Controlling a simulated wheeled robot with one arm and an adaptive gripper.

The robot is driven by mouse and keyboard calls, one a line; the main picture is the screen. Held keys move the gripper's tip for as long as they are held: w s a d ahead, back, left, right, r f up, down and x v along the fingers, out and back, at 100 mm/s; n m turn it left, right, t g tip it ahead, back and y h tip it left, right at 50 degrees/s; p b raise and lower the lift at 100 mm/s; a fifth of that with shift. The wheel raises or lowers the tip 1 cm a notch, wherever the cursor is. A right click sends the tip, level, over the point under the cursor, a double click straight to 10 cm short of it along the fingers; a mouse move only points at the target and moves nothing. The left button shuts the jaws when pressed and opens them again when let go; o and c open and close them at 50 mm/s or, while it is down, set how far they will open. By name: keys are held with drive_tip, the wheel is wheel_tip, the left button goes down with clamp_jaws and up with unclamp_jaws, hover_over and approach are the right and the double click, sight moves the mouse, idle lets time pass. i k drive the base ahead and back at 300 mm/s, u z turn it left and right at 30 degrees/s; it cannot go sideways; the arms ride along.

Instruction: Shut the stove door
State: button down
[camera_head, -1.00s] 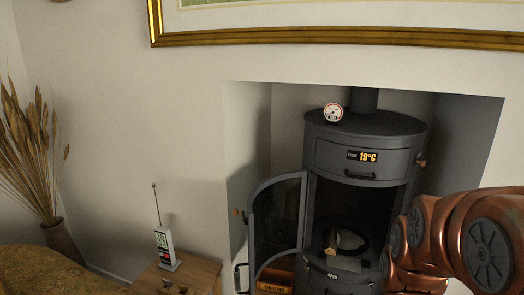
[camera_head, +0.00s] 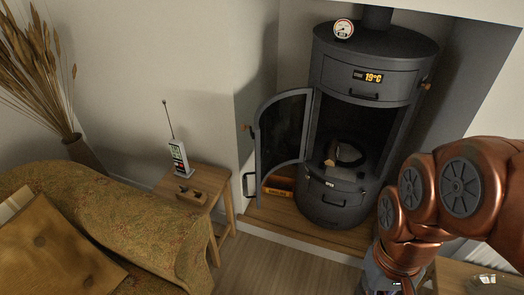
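The dark grey stove (camera_head: 347,75) stands in a white wall recess. Its glass-paned door (camera_head: 283,133) is hinged on the left side of the opening and stands open, swung out to the left. Inside the open chamber lie a pale log and a dark ring-shaped thing (camera_head: 344,153). My copper-coloured arm comes in from the right, and its lower end reaches down to the bottom edge of the view, in front and right of the stove. My gripper's fingers are not visible.
A small wooden table (camera_head: 199,183) with a handheld device (camera_head: 180,158) stands left of the stove. A patterned sofa (camera_head: 130,215) with a brown cushion (camera_head: 58,250) fills the lower left. Bare wooden floor (camera_head: 262,265) lies between the sofa and the hearth.

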sight(281, 120)
drive_tip(key=z, duration=0.05)
drive_tip(key=k, duration=0.45)
drive_tip(key=u, duration=0.75)
drive_tip(key=i, duration=1.05)
drive_tip(key=u, duration=0.5)
drive_tip(key=k, duration=0.15)
drive_tip(key=u, duration=1.1)
